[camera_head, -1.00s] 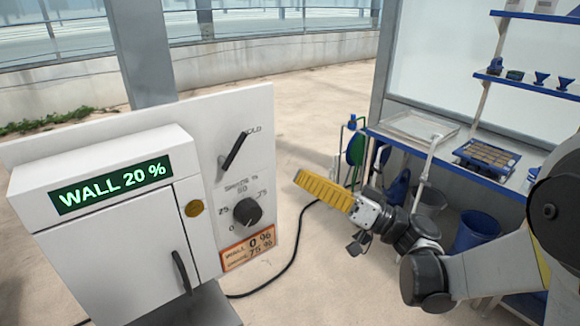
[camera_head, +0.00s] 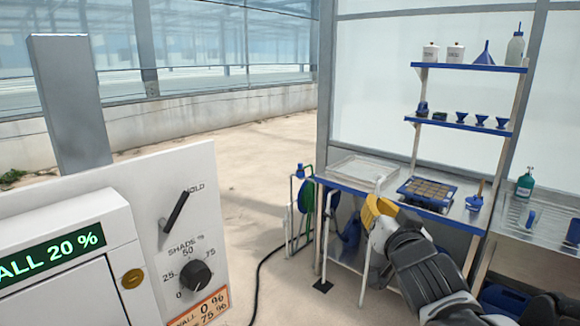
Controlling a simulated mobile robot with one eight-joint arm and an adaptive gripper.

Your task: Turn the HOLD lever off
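The HOLD lever (camera_head: 176,212) is a black bar on the white control panel (camera_head: 218,240), at the left. It is tilted, its upper end to the right beside the HOLD lettering (camera_head: 196,188). My gripper (camera_head: 374,209) has yellow fingers and is well to the right of the panel, apart from the lever. It appears in front of the workbench, and whether its fingers are open or shut does not show. A black shade knob (camera_head: 196,275) sits below the lever.
A green display (camera_head: 50,256), partly cut off, reads "ALL 20 %". An orange label (camera_head: 205,308) is under the knob. A bench with a blue edge (camera_head: 345,186) holds a seed tray (camera_head: 427,194). Shelves (camera_head: 465,67) stand behind. A black cable (camera_head: 262,275) lies on the floor between panel and bench.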

